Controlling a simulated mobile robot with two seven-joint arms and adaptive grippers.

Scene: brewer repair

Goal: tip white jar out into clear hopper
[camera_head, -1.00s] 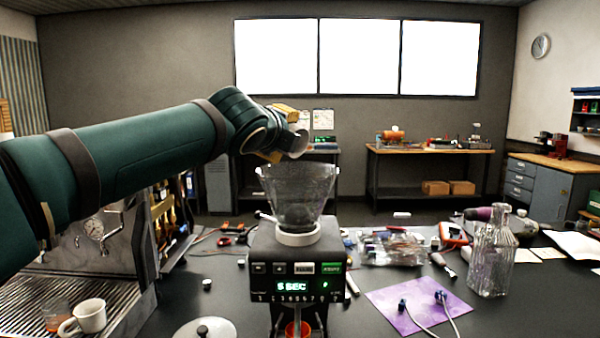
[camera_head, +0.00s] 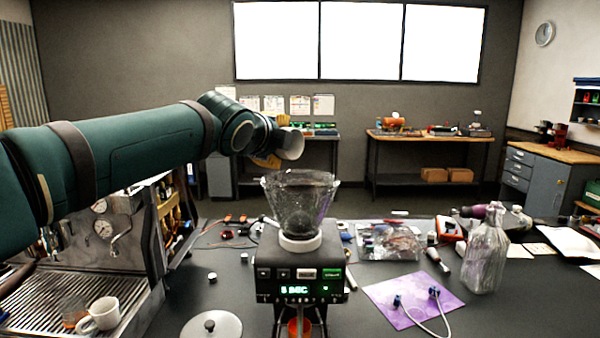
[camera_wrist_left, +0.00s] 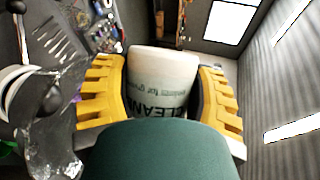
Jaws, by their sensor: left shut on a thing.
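My left gripper (camera_head: 272,142) reaches in from the left and is above the clear hopper. In the left wrist view its yellow fingers (camera_wrist_left: 160,92) are shut on the white jar (camera_wrist_left: 162,68), whose side carries printed text. In the head view the white jar (camera_head: 291,144) is tilted far over, its end facing right. The clear hopper (camera_head: 300,200) sits upright on the grinder (camera_head: 298,265), below the jar and apart from it. Dark specks show inside the hopper. Whether anything is leaving the jar cannot be told. My right gripper is not in view.
An espresso machine (camera_head: 100,240) stands at the left with a white cup (camera_head: 100,314) on it. A round lid (camera_head: 212,327) lies in front. A clear glass bottle (camera_head: 486,255) and purple mat (camera_head: 412,300) are at the right.

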